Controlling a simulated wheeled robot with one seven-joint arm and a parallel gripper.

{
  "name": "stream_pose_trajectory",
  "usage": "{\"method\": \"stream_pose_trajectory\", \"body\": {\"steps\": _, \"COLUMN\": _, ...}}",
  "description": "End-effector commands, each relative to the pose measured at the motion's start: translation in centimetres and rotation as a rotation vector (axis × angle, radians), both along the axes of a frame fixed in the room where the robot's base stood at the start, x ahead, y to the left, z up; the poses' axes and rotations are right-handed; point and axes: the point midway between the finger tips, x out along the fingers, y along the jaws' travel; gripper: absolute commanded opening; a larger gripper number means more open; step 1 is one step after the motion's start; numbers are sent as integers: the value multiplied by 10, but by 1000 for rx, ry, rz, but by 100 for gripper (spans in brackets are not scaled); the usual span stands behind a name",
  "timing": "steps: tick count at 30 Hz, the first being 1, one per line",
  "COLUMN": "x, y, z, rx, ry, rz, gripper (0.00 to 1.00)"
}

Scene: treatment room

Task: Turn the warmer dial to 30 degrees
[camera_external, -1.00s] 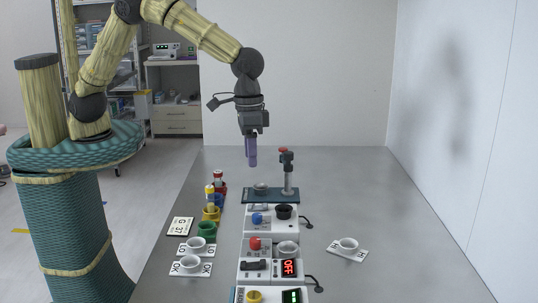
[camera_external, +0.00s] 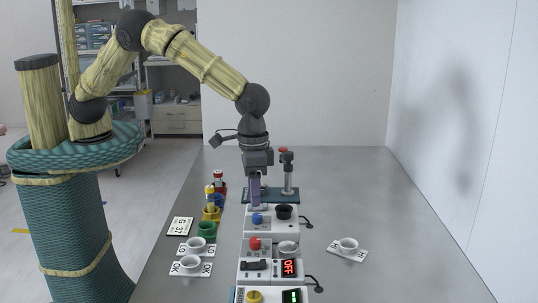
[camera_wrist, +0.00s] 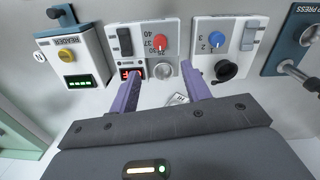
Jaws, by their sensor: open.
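The warmer is a white box with a red dial (camera_wrist: 160,44), numbers including 37 and 40 beside it, a black rocker switch and a small red display (camera_wrist: 131,74). In the external view, the red dial (camera_external: 255,243) sits left of a metal cup, and the display (camera_external: 289,268) reads OFF. I cannot tell exactly where the dial points. My gripper (camera_external: 254,203) points down above the table, behind the warmer and near the blue-dial box. In the wrist view, my gripper (camera_wrist: 163,77) has its purple fingers apart with nothing between them; the dial lies beyond the fingertips.
A white box with a blue dial (camera_wrist: 219,41) and black cup stands beside the warmer. A press stand (camera_external: 288,175) is behind it. A reader with a yellow button (camera_external: 254,296) is in front. Cups on cards (camera_external: 190,268) stand left, another card (camera_external: 347,253) right.

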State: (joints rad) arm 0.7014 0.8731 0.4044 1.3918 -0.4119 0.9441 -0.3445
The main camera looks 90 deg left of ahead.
Motion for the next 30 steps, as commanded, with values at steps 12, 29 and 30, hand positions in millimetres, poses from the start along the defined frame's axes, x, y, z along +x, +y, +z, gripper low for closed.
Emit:
{"method": "stream_pose_trajectory", "body": {"steps": 12, "x": -1, "y": -1, "z": -74, "rx": 3, "ry": 2, "rz": 0, "gripper": 48}}
{"method": "stream_pose_trajectory", "body": {"steps": 29, "x": 0, "y": -3, "z": -127, "rx": 0, "ry": -1, "rz": 0, "gripper": 48}}
{"method": "stream_pose_trajectory", "body": {"steps": 30, "x": 0, "y": -3, "z": -127, "rx": 0, "ry": -1, "rz": 0, "gripper": 48}}
